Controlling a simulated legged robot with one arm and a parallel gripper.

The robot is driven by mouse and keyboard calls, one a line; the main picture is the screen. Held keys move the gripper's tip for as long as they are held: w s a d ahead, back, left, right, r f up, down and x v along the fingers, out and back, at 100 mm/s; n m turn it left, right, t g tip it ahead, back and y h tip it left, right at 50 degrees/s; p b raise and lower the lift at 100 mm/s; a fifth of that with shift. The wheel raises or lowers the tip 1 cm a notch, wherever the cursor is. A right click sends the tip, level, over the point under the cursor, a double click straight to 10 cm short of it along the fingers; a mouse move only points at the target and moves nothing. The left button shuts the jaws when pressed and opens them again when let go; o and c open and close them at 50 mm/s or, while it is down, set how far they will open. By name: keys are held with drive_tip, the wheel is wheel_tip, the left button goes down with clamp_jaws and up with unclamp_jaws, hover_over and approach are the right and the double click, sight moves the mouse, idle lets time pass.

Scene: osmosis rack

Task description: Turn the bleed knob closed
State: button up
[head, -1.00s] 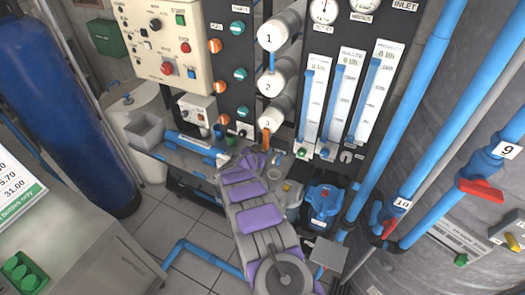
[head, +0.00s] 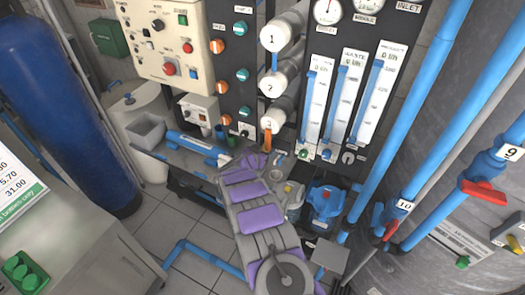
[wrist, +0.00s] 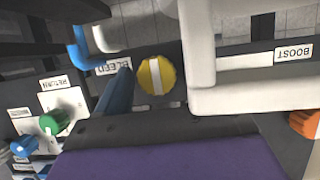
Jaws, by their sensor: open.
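The bleed knob (wrist: 156,76) is a round yellow knob with a pale bar across its face. In the wrist view it sits near the upper middle, beside an upside-down BLEED label (wrist: 113,65). My gripper (wrist: 160,135) fills the bottom of that view as a dark and purple shape. It is open and apart from the knob, with nothing seen between its jaws. In the head view my gripper (head: 258,158) is low at the rack, below the white numbered cylinders. I cannot pick out the bleed knob there.
A green knob (wrist: 55,122) and a blue knob (wrist: 25,147) lie left in the wrist view. A white pipe (wrist: 200,70) runs close right of the bleed knob, and an orange knob (wrist: 304,122) is farther right. A blue pump (head: 325,203) stands right of my arm.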

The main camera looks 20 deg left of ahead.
drive_tip(key=shift+s, duration=0.1)
drive_tip(key=p+v, duration=0.2)
drive_tip(key=v, duration=1.5)
drive_tip(key=shift+r, duration=0.1)
